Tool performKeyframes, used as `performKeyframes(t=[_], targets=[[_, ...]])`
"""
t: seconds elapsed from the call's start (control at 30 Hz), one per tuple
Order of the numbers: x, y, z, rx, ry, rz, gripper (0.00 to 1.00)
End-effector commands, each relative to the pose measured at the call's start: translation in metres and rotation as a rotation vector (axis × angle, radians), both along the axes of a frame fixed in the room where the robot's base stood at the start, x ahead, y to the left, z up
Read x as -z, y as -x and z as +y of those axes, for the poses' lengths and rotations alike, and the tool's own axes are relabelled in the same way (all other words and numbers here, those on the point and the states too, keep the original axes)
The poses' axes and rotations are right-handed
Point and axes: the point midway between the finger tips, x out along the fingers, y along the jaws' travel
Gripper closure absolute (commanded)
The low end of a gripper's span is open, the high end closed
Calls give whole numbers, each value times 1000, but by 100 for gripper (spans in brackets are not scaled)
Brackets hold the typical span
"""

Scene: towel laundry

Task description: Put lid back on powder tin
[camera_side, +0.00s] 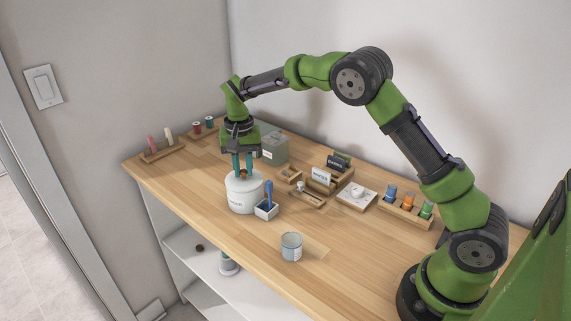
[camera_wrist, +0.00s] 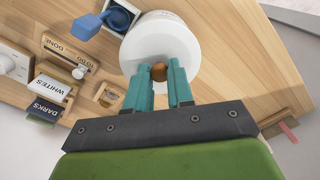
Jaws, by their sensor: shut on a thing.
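The white powder tin (camera_side: 244,199) stands upright on the wooden shelf top, left of the middle in the side view. Its round white lid (camera_wrist: 150,45) has a small brown knob (camera_wrist: 159,72). My gripper (camera_side: 242,175) points straight down over the tin, its teal fingers shut on the knob. In the wrist view the gripper (camera_wrist: 159,80) has one finger on each side of the knob. The lid is at the tin's mouth, roughly centred and level. I cannot tell whether it is fully seated or slightly above the rim.
A white box (camera_side: 266,210) with a blue scoop (camera_side: 268,192) stands close to the tin's right. A pale cup (camera_side: 291,246) stands near the front edge. Grey-green container (camera_side: 274,150), sign holders (camera_side: 320,181) and bottle rack (camera_side: 405,209) stand behind and right.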

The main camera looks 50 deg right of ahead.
Motion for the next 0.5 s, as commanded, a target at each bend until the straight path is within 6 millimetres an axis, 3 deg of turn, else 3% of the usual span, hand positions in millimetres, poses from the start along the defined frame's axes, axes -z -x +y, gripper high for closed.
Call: performKeyframes(t=[0.37, 0.4, 0.5], targets=[[0, 0, 0, 0, 0, -1, 100], [0, 0, 0, 0, 0, -1, 74], [0, 0, 0, 0, 0, -1, 58]])
